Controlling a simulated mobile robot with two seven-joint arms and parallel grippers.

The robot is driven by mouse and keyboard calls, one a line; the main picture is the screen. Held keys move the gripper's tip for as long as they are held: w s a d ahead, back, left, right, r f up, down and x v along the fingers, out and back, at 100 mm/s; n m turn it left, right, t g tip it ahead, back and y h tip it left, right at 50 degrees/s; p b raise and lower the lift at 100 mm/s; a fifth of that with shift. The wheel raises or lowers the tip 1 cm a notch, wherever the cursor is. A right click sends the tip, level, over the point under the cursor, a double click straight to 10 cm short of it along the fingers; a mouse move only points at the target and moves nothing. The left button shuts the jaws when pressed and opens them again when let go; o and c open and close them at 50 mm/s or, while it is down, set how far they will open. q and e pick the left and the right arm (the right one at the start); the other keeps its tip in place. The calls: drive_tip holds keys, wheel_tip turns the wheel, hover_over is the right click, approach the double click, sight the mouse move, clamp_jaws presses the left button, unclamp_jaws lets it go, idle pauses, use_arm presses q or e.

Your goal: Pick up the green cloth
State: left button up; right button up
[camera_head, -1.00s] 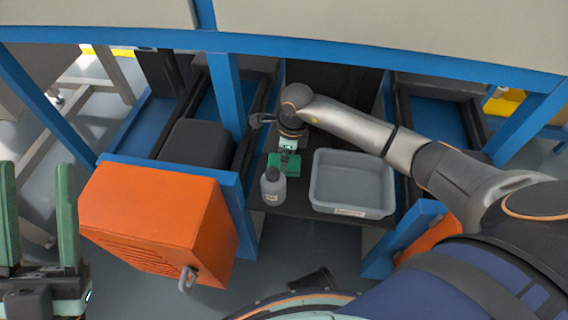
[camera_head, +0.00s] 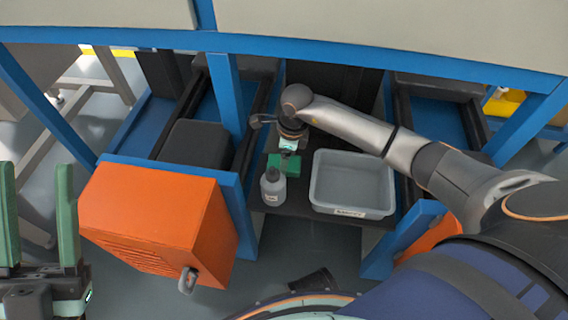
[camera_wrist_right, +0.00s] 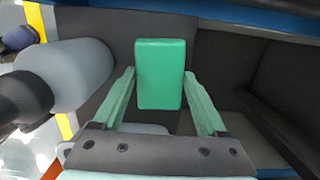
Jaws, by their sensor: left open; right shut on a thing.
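The green cloth (camera_head: 284,163), a folded block, is on the dark shelf (camera_head: 303,207) under the bench, behind a grey bottle. In the right wrist view the cloth (camera_wrist_right: 159,74) sits between the tips of my right gripper (camera_wrist_right: 159,76), which is shut on it. In the head view my right gripper (camera_head: 288,150) reaches the cloth from above and behind; its fingers are partly hidden. I cannot tell whether the cloth is clear of the shelf. My left gripper (camera_head: 36,168) is open and empty at the far left, away from the cloth.
The grey bottle (camera_head: 272,188) stands close in front of the cloth. A grey tray (camera_head: 350,207) with a label is to the right. An orange box (camera_head: 155,220) is at the left. Blue bench posts (camera_head: 228,95) and the top beam (camera_head: 380,59) frame the shelf.

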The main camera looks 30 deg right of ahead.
sight(290, 162)
drive_tip(key=shift+r+p, duration=0.35)
drive_tip(key=shift+r, duration=0.15)
drive_tip(key=r+p, duration=0.1)
drive_tip(key=r, duration=0.1)
drive_tip(key=r+p, duration=0.1)
drive_tip(key=r, duration=0.1)
drive_tip(key=d+r+p, duration=0.1)
drive_tip(key=r, duration=0.2)
drive_tip(key=shift+s, duration=0.3)
use_arm(q)
wheel_tip(290, 162, up, 7)
drive_tip(key=m+p, duration=0.1)
drive_tip(key=p, duration=0.2)
drive_tip(key=shift+s+a, duration=0.15)
drive_tip(key=shift+a, duration=0.15)
use_arm(e)
drive_tip(key=s+d, duration=0.3)
drive_tip(key=d, duration=0.2)
drive_tip(key=s+d, duration=0.4)
drive_tip(key=d, duration=0.1)
drive_tip(key=s+d, duration=0.4)
drive_tip(key=d, duration=0.1)
drive_tip(key=shift+s+f, duration=0.2)
drive_tip(key=shift+f, duration=0.05)
drive_tip(key=o, duration=0.7)
drive_tip(key=c, duration=0.6)
